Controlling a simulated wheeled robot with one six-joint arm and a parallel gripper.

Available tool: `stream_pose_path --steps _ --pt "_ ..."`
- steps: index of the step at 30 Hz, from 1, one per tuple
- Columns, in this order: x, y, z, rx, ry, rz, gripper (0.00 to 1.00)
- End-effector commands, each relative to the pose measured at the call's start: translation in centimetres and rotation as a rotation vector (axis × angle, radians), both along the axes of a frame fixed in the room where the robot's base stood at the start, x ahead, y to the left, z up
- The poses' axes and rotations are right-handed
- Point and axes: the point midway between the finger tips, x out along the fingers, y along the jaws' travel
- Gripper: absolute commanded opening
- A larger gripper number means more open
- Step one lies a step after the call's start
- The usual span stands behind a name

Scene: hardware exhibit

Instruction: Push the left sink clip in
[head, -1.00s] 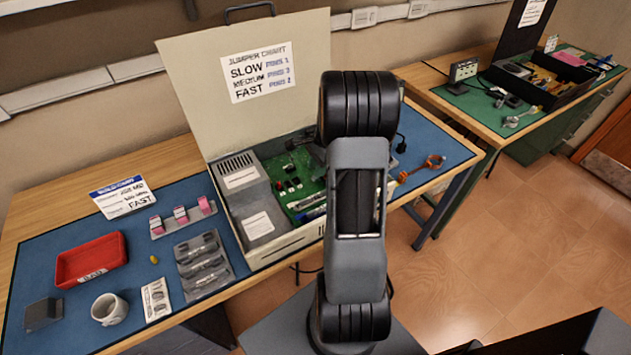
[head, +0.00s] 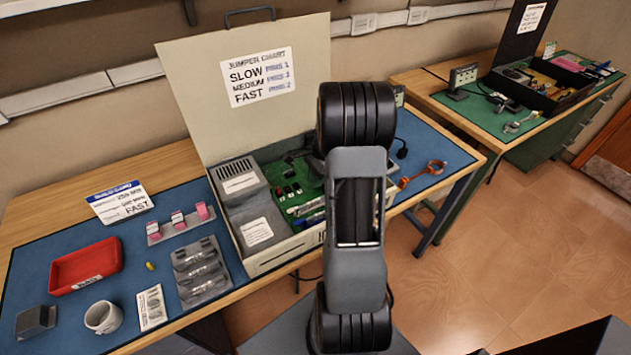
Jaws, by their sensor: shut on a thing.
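The open case (head: 285,258) stands on the blue mat with its cream lid (head: 215,118) raised. Inside it a green circuit board (head: 296,207) shows beside a grey housing (head: 238,188). My arm stands upright across the middle of the head view and covers the right part of the case. My gripper is hidden behind the arm. I cannot make out the left sink clip; parts on the board are small, and some are covered by the arm.
A red tray (head: 85,268), white mug (head: 103,317), grey holder (head: 212,283) and pink-topped pieces (head: 178,220) sit left of the case. An orange tool (head: 424,172) lies to the right. A second bench (head: 480,105) stands at the back right.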

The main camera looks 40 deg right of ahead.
Motion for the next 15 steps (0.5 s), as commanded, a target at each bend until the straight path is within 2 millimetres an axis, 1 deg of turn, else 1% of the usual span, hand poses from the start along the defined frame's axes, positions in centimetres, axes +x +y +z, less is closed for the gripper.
stream_pose_path --steps 7,15 --pt "-0.04 -0.31 0.42 -0.001 -0.001 0.0 0.07" --pt "-0.04 -0.38 0.4 -0.002 -0.002 0.0 0.07"
